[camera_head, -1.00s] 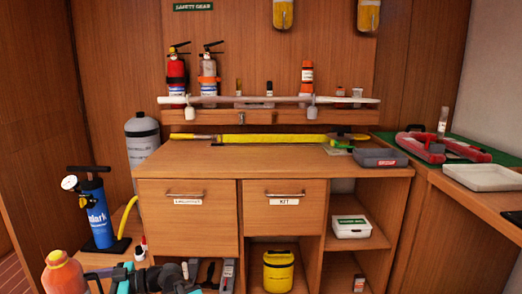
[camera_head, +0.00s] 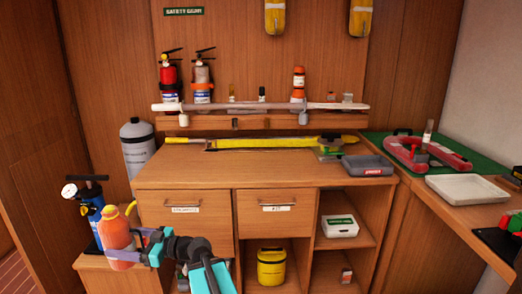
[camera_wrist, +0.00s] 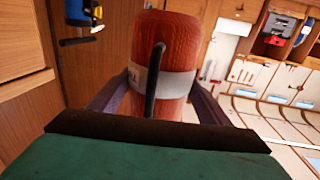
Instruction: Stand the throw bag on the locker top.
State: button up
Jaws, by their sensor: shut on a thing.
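The throw bag (camera_head: 117,242) is an orange, bottle-shaped bag with a pale band, at the lower left of the head view. My gripper (camera_head: 146,245) is shut around its middle from the right and holds it roughly upright. In the wrist view the bag (camera_wrist: 165,45) stands between the two jaws (camera_wrist: 160,98), with a dark cord down its front. Its lower end is hidden there. The bag overlaps a low wooden top (camera_head: 92,264) at left; I cannot tell whether it touches. The larger drawer cabinet's top (camera_head: 240,170) has bare wood in front.
A blue pump (camera_head: 88,212) stands close behind and left of the bag. A grey cylinder (camera_head: 138,150) stands behind. A yellow tool (camera_head: 250,142) and grey tray (camera_head: 368,165) lie on the cabinet top. A yellow tub (camera_head: 271,268) sits in the lower shelf.

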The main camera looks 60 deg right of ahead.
jog(key=s+d+r+m+t+h+p, duration=0.1)
jog(key=s+d+r+m+h+p, duration=0.1)
jog(key=d+r+h+p, duration=0.35)
jog(key=s+d+r+m+h+p, duration=0.2)
jog(key=d+r+m+p, duration=0.1)
jog(key=d+p, duration=0.55)
jog(key=s+d+r+m+t+h+p, duration=0.1)
jog(key=s+d+r+m+h+p, duration=0.25)
jog(key=d, duration=0.55)
jog(key=s+d+r+m+g+h+p, duration=0.2)
jog(key=s+d+r+h+p, duration=0.2)
jog(key=s+d+p, duration=0.4)
jog(key=s+d+r+m+g+h+p, duration=0.2)
jog(key=s+d+r+h+p, duration=0.3)
jog(key=s+d+p, duration=0.4)
jog(key=shift+d+r+m+h+p, duration=0.35)
jog(key=shift+m+p, duration=0.4)
jog(key=shift+p, duration=0.35)
jog(key=shift+w+d+f, duration=0.1)
jog(key=shift+f, duration=0.05)
